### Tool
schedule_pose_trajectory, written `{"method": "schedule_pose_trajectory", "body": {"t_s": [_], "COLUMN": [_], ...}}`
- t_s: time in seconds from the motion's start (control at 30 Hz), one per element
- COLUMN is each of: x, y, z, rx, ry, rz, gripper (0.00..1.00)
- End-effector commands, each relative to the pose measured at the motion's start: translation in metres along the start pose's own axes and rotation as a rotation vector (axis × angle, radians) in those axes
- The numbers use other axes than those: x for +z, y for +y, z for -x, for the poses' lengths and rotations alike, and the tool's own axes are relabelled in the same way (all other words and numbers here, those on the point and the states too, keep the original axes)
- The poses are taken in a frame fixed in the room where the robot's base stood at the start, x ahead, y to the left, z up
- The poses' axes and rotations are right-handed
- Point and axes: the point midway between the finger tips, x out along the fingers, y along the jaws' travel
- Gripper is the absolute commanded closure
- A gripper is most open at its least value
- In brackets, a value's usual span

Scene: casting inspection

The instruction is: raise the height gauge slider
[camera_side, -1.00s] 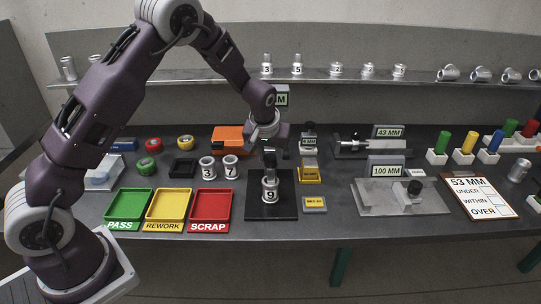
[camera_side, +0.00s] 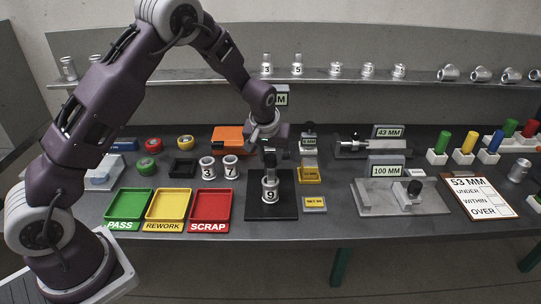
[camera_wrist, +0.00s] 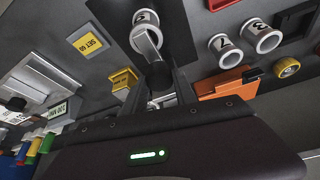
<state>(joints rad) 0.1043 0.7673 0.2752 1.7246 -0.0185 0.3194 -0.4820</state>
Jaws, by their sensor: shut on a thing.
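The height gauge has a black base plate (camera_side: 290,207) at the bench's middle. A silver casting marked 9 (camera_side: 270,190) stands upright on the plate; it also shows in the wrist view (camera_wrist: 144,19). My gripper (camera_side: 269,148) is above the casting, at the gauge's column, pointing down. In the wrist view my gripper (camera_wrist: 158,78) is shut on the dark slider, whose silver measuring arm (camera_wrist: 149,48) reaches over the casting. I cannot tell whether the arm touches the casting's top. The gauge's display (camera_side: 282,99) is mostly hidden behind my arm; only "M" shows.
Green pass (camera_side: 130,226), yellow rework (camera_side: 167,227) and red scrap (camera_side: 209,227) trays lie left of the plate. Castings 3 (camera_side: 208,168) and 7 (camera_side: 231,167) stand behind them.

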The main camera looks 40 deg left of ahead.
Motion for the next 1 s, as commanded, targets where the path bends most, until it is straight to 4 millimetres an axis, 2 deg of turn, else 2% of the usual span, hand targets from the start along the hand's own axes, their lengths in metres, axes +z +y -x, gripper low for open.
{"method": "schedule_pose_trajectory", "body": {"t_s": [0.4, 0.7, 1.0], "x": [0.000, -0.017, -0.018], "y": [0.001, 0.001, 0.001], "z": [0.001, 0.040, 0.044], "rx": [0.001, 0.002, 0.001], "ry": [-0.001, 0.001, -0.001], "rz": [-0.001, -0.001, -0.001], "gripper": [1.00, 1.00, 1.00]}}
